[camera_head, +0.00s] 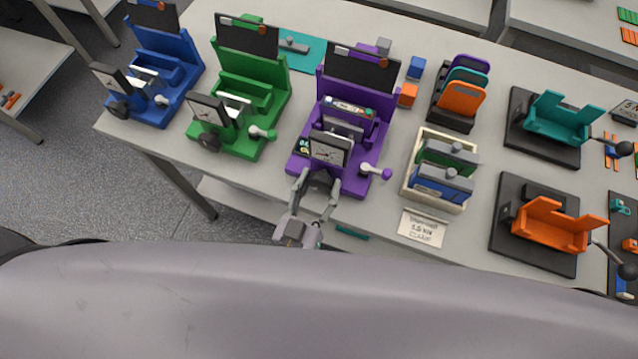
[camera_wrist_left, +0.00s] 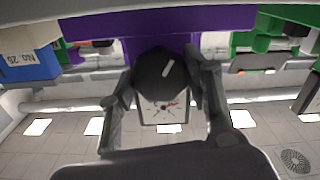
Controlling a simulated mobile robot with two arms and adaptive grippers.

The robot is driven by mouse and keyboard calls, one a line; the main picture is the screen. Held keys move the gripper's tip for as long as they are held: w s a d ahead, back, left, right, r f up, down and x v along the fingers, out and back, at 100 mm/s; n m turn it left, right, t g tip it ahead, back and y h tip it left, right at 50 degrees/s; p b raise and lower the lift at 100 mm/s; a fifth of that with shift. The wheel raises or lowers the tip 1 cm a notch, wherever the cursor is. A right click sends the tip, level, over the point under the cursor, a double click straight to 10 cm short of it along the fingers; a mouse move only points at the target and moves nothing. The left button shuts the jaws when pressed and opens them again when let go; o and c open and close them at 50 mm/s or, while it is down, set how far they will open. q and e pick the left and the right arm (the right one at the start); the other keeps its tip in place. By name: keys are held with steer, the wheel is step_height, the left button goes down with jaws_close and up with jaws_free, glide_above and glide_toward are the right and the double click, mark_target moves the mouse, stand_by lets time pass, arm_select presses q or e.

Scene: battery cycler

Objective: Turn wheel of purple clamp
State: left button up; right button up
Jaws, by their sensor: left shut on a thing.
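The purple clamp (camera_head: 381,134) stands at the front edge of the table in the head view, between the green clamp and a wooden box. Its dial gauge (camera_head: 329,149) faces the front, and a lever with a purple knob is at its right. My left gripper (camera_head: 317,191) is at the clamp's front, below the gauge. In the left wrist view the black wheel (camera_wrist_left: 165,78), with a white mark on it, sits between the fingers of my left gripper (camera_wrist_left: 167,92). The fingers are shut on the wheel from both sides. My right gripper is not in view.
A green clamp (camera_head: 262,101) and a blue clamp (camera_head: 178,72) stand to the left. A wooden box (camera_head: 408,183) with cells and a printed card (camera_head: 422,229) are to the right. Teal (camera_head: 555,123) and orange (camera_head: 556,226) fixtures stand farther right.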

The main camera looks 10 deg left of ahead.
arm_select(q)
steer(key=c, duration=0.3)
steer(key=shift+r+m+p, duration=0.2)
steer(key=shift+m+p, duration=0.5)
steer(key=shift+p, duration=0.1)
steer(key=shift+m, duration=0.6)
steer(key=shift+f+m+p, duration=0.2)
steer(key=shift+m+p, duration=0.1)
steer(key=shift+m, duration=0.1)
steer(key=o, duration=1.2)
steer(key=shift+c, duration=0.2)
